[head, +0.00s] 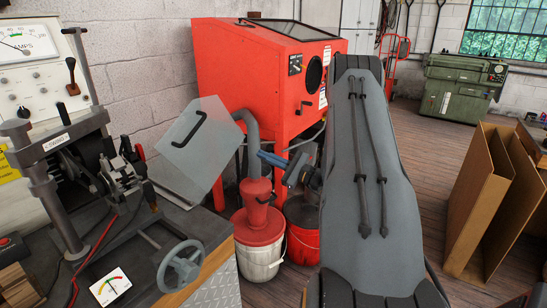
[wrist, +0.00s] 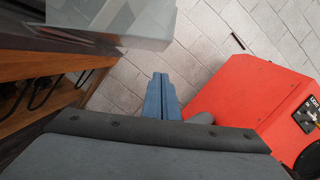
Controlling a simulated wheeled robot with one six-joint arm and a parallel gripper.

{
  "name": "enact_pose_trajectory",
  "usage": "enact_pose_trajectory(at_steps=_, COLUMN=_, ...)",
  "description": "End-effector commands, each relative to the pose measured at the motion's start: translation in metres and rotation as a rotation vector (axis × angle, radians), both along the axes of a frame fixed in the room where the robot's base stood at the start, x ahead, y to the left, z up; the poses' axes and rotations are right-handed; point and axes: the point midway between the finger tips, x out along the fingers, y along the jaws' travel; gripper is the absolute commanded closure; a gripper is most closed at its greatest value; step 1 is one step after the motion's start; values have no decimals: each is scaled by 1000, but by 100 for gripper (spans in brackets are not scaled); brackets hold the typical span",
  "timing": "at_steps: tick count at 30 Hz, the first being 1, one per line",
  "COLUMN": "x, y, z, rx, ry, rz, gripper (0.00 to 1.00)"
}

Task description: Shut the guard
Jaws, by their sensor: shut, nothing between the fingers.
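The guard (head: 200,145) is a pale, see-through panel with a black bar handle (head: 188,129). It stands raised and tilted at the right side of the test bench, beside the clamped alternator parts (head: 122,172). In the wrist view a pale see-through panel, which looks like the guard (wrist: 115,18), fills the upper left. My gripper (head: 262,155) has blue fingers and is to the right of the guard, apart from it, in front of the red cabinet. In the wrist view my gripper (wrist: 160,77) has its fingers together, with nothing between them.
The red blast cabinet (head: 270,70) stands behind, with a grey hose (head: 248,130) running to a red-lidded bucket (head: 258,230). A red bucket (head: 302,225) is beside it. A handwheel (head: 180,266) sits on the bench front. Cardboard (head: 485,200) stands at right.

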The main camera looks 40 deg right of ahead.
Motion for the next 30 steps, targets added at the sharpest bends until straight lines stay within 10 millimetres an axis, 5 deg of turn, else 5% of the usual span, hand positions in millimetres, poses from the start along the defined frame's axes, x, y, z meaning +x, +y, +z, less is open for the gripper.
enact_pose_trajectory(at_steps=6, x=38, y=22, z=11, rx=-1, ry=1, rz=4, gripper=100)
enact_pose_trajectory(at_steps=15, x=31, y=37, z=40, rx=-1, ry=1, rz=2, gripper=100)
enact_pose_trajectory(at_steps=30, x=30, y=39, z=43, rx=-2, ry=1, rz=0, gripper=100)
